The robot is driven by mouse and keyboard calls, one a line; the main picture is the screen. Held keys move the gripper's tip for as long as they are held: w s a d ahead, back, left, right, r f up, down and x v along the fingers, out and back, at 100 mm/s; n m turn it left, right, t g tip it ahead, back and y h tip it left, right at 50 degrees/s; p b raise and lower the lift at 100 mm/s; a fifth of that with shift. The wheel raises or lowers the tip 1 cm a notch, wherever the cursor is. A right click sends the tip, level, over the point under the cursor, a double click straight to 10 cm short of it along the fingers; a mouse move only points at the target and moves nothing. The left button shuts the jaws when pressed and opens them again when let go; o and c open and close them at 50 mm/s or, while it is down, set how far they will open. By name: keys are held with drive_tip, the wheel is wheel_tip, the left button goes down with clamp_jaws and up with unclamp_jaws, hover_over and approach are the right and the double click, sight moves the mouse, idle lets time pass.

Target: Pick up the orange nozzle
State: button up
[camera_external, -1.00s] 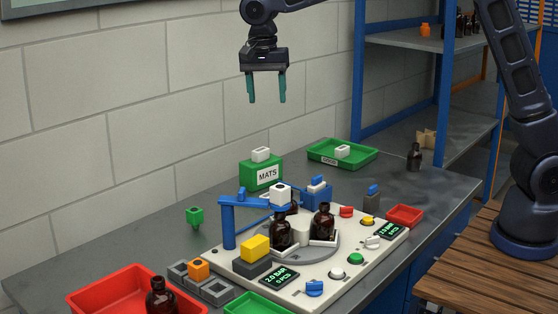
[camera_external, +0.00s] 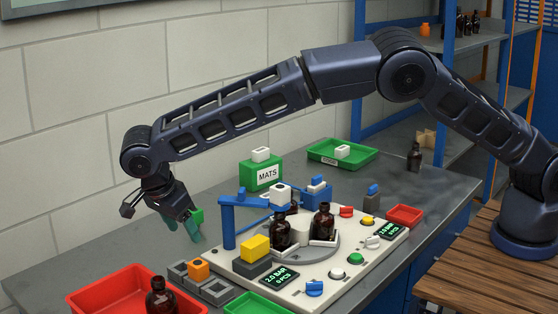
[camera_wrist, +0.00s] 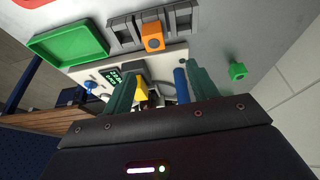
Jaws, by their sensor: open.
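The orange nozzle (camera_external: 199,270) is a small block seated in a grey slotted holder (camera_external: 216,293) at the front left of the bench. It also shows in the wrist view (camera_wrist: 153,37), at top centre. My gripper (camera_external: 184,231) is open and empty, tilted downward above the bench, behind and slightly left of the nozzle and apart from it. In the wrist view both teal fingers of my gripper (camera_wrist: 160,72) are spread, with the nozzle beyond their tips. A green nozzle (camera_wrist: 238,71) stands just right of the fingers; in the external view a finger partly covers it.
A blue post (camera_external: 228,227) and a yellow block (camera_external: 256,248) stand right of my gripper on the cream machine panel (camera_external: 322,291). A red tray (camera_external: 95,296) with an amber bottle (camera_external: 160,298) is at the front left. Bare bench lies at the left.

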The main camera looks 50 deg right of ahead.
sight(196, 263)
drive_tip(key=x, duration=0.4)
drive_tip(key=a+x, duration=0.1)
drive_tip(key=x, duration=0.2)
drive_tip(key=s+x, duration=0.1)
drive_tip(key=x, duration=0.3)
drive_tip(key=shift+a+f, duration=0.1)
drive_tip(key=shift+f, duration=0.45)
drive_tip(key=c, duration=1.1)
